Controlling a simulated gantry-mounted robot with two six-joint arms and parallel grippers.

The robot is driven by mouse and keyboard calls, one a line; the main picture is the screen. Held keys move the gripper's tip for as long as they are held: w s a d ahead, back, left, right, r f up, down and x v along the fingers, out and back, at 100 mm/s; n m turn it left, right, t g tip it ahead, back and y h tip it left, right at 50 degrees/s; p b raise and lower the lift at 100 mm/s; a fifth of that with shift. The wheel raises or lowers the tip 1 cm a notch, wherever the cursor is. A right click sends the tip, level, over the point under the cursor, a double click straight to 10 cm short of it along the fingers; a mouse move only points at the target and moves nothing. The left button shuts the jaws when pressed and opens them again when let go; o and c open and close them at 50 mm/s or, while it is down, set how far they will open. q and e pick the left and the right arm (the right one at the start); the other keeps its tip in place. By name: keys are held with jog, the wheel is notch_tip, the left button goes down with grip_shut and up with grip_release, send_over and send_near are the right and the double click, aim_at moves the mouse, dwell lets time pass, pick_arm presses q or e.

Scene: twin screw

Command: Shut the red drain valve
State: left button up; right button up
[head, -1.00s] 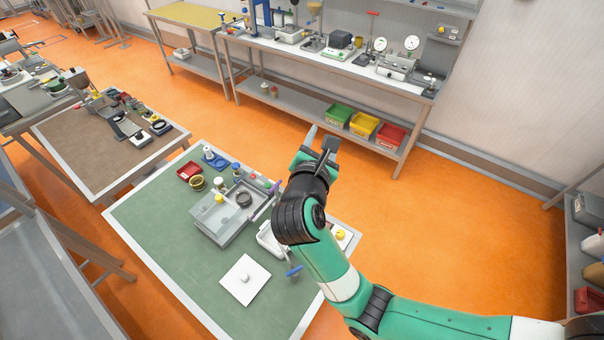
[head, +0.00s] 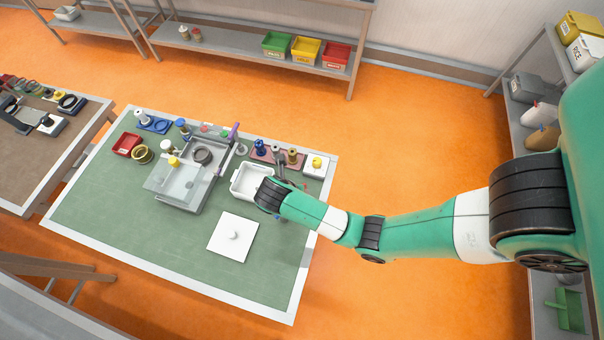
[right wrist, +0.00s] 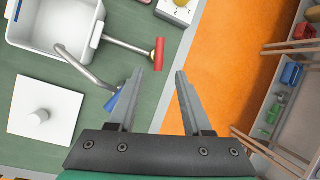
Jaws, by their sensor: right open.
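The red drain valve handle (right wrist: 159,54) is a short red bar on a thin metal stem from the side of a white basin (right wrist: 52,45). In the right wrist view it lies just beyond the fingertips of my right gripper (right wrist: 160,72), which is open and empty, with no visible contact. A blue handle (right wrist: 112,103) lies left of the fingers, by a bent grey pipe (right wrist: 84,66). My left gripper is out of view.
A white square plate with a knob (head: 233,237) lies in front of the basin. A clear tray (head: 180,183) stands to its left. A white box with a yellow knob (head: 316,164) and several small fittings are behind. The green table's front right is clear.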

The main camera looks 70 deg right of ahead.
jog(key=b+x, duration=0.2)
jog(key=x, duration=0.5)
jog(key=shift+d+f, duration=0.25)
jog(key=shift+f, duration=0.35)
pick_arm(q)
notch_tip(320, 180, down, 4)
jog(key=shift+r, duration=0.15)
pick_arm(e)
jog(key=shift+c, duration=0.2)
grip_shut()
